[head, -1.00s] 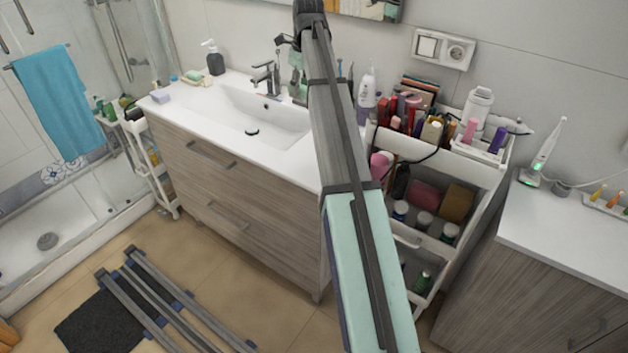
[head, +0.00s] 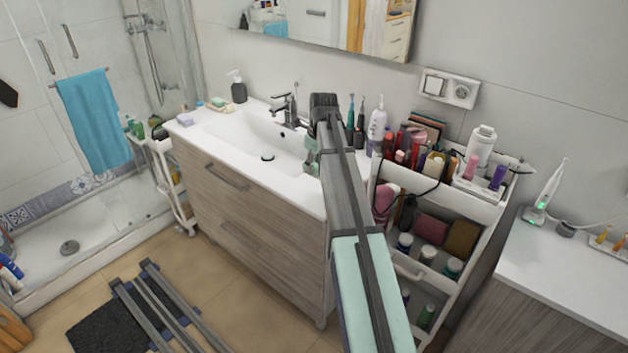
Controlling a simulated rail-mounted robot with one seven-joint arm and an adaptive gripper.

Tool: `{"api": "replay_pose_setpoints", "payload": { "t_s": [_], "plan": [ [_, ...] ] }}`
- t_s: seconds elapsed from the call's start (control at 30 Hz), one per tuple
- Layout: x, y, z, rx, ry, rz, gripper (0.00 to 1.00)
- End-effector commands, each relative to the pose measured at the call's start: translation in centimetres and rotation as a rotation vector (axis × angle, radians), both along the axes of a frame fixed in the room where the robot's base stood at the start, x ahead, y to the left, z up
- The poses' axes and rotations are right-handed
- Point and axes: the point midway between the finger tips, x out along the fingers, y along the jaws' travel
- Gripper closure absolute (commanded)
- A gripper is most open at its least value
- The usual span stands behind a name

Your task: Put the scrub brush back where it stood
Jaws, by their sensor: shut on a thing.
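My gripper (head: 313,166) shows as a small pale green and dark shape at the right end of the white washbasin (head: 222,128), beside the end of my arm. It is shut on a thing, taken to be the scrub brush. My arm hides most of the jaws, and I cannot make out the brush's shape or tilt. I cannot tell whether the brush touches the counter.
Toothbrushes (head: 351,117) and a white bottle (head: 377,125) stand just right of my arm. The tap (head: 287,105) and a dark soap dispenser (head: 238,88) stand behind the basin. A loaded cosmetics cart (head: 455,206) is at the right.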

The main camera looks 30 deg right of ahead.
Motion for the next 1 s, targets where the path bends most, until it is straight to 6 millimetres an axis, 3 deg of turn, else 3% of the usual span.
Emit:
{"api": "replay_pose_setpoints", "payload": {
  "t_s": [0.13,0.37,0.63,1.0],
  "plan": [
    [-0.1,0.0,-2.4,0.000,0.002,0.000,0.93],
    [0.0,0.0,-3.7,0.000,0.000,0.001,0.93],
    [-0.1,0.0,-6.7,0.000,0.001,0.001,0.93],
    [0.0,0.0,-7.3,0.000,0.000,0.001,0.93]
  ]
}}
